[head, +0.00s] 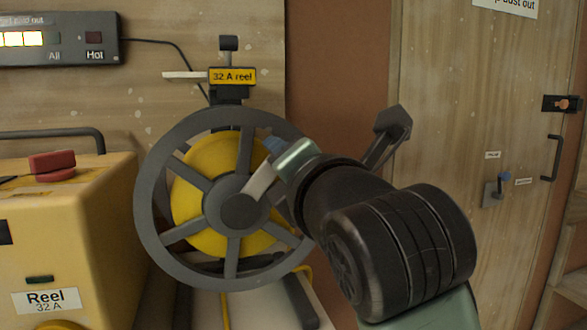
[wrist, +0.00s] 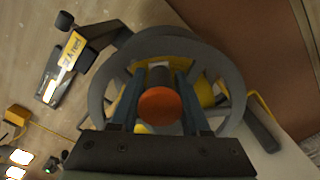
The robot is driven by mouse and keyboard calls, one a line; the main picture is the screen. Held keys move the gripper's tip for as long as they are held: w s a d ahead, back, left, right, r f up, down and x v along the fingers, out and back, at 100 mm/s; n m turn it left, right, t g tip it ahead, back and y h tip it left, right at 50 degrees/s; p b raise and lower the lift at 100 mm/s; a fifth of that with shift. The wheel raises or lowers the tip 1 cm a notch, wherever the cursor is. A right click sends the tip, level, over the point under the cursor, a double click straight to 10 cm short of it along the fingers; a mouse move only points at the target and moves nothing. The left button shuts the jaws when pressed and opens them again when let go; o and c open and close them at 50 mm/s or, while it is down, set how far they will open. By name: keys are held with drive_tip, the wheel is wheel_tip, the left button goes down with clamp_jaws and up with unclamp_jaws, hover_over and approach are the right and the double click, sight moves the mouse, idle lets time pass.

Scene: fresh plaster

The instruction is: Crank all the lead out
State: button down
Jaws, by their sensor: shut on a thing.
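The cable reel (head: 148,200) stands upright, a grey spoked wheel in front of a yellow drum (head: 195,190), with a yellow "32 A reel" label (head: 232,76) above it. My gripper (head: 275,150) is at the wheel's upper right, its blue fingertips partly hidden by my wrist. In the wrist view my gripper (wrist: 160,88) is shut on the crank knob (wrist: 161,106), which has an orange-red end and sits between the two fingers. The yellow lead (head: 224,308) shows below the reel. The lead-out display (head: 22,39) at the upper left has several lit segments.
A yellow "Reel 32 A" box (head: 75,235) with a red button (head: 52,165) stands to the left. A pale lever (head: 185,75) sticks out left above the reel. A wooden door (head: 460,120) with a black handle (head: 551,158) is to the right.

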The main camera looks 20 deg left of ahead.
drive_tip(key=shift+s+a+r+n, duration=0.15)
drive_tip(key=shift+a+n, duration=0.05)
drive_tip(key=shift+n, duration=0.1)
idle(0.4)
drive_tip(key=c, duration=0.6)
unclamp_jaws()
drive_tip(key=v, duration=1.3)
drive_tip(key=shift+p, duration=0.35)
